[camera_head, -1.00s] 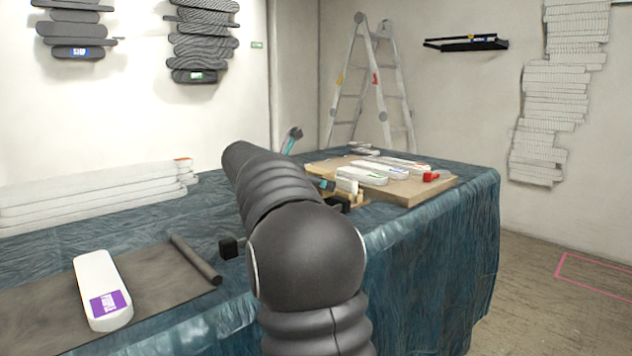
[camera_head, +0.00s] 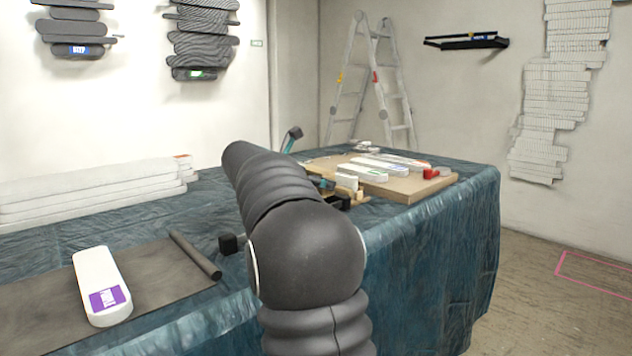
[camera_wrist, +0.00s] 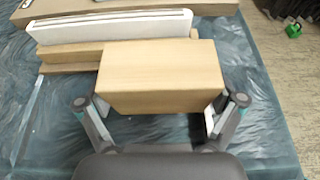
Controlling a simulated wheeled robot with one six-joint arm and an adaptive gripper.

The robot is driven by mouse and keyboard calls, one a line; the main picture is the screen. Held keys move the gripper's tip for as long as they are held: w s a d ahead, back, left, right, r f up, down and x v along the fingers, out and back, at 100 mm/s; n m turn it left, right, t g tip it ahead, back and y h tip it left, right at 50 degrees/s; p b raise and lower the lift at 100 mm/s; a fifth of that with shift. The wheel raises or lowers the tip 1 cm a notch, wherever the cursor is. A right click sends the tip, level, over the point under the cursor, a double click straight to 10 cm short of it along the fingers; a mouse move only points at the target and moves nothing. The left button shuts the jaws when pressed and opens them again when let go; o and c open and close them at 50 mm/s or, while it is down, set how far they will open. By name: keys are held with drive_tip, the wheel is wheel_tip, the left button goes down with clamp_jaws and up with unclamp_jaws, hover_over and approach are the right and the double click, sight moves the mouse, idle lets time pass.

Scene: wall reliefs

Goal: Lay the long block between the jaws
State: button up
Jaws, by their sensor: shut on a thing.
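In the wrist view a light wooden block (camera_wrist: 160,92) lies crosswise between the two fingers of my gripper (camera_wrist: 160,115). The gripper is shut on it, one finger at each end. Just beyond it, a long white piece (camera_wrist: 110,25) lies beside wooden strips (camera_wrist: 75,57); whether these strips are the jaws I cannot tell. In the head view a small part of my gripper (camera_head: 324,185) shows beyond my arm, by the near edge of a board. My arm hides much of that spot. The contact under the held block is hidden.
White labelled pieces lie on the board (camera_head: 408,190), with a red item (camera_head: 431,174) at its right. A white piece with a purple label (camera_head: 101,285) lies on a dark mat (camera_head: 160,280) at left. A white stack (camera_head: 90,195) stands behind. The blue cloth's edge is close.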

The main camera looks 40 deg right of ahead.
drive_tip(key=shift+f+b, duration=1.05)
drive_tip(key=shift+f, duration=0.35)
drive_tip(key=o, duration=0.9)
drive_tip(key=shift+c, duration=0.2)
drive_tip(key=v, duration=1.2)
